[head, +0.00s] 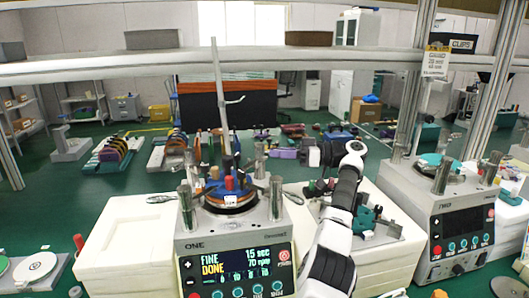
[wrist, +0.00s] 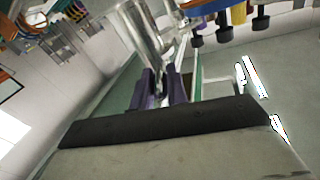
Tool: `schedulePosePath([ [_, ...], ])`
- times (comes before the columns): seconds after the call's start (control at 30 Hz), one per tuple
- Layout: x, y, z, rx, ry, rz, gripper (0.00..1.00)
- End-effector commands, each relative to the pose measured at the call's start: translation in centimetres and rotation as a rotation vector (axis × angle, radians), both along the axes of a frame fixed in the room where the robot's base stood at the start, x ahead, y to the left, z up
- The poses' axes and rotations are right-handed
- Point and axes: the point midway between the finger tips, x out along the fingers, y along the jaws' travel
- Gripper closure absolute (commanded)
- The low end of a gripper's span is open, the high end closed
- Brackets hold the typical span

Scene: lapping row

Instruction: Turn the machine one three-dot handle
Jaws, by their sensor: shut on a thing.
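Machine one (head: 238,240) stands at the centre front in the head view, its lit screen reading FINE, DONE, 15 sec and 70 rpm. Metal upright posts stand at its corners, around a round plate (head: 230,203) with a blue rim. My gripper (head: 274,153) reaches from the right to the back right metal post (head: 259,161). In the wrist view its purple fingers (wrist: 162,86) are shut on a shiny metal handle (wrist: 140,30). I cannot make out dots on any handle, and the fingers hide part of the held one.
A fixture with teal parts (head: 368,220) lies between the machines, under my arm. A tall thin rod (head: 219,100) rises behind the plate. Black knobs (wrist: 226,34) hang near the fingers in the wrist view.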

Motion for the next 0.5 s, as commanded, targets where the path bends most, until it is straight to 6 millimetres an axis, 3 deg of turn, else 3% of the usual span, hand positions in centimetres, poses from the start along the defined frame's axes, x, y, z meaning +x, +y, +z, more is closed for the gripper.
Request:
schedulePosePath([
  [0.2, -0.5, -1.3, -0.2, -0.002, 0.002, 0.009, 1.0],
  [0.5, -0.7, -1.6, -0.2, -0.004, 0.003, 0.012, 1.0],
])
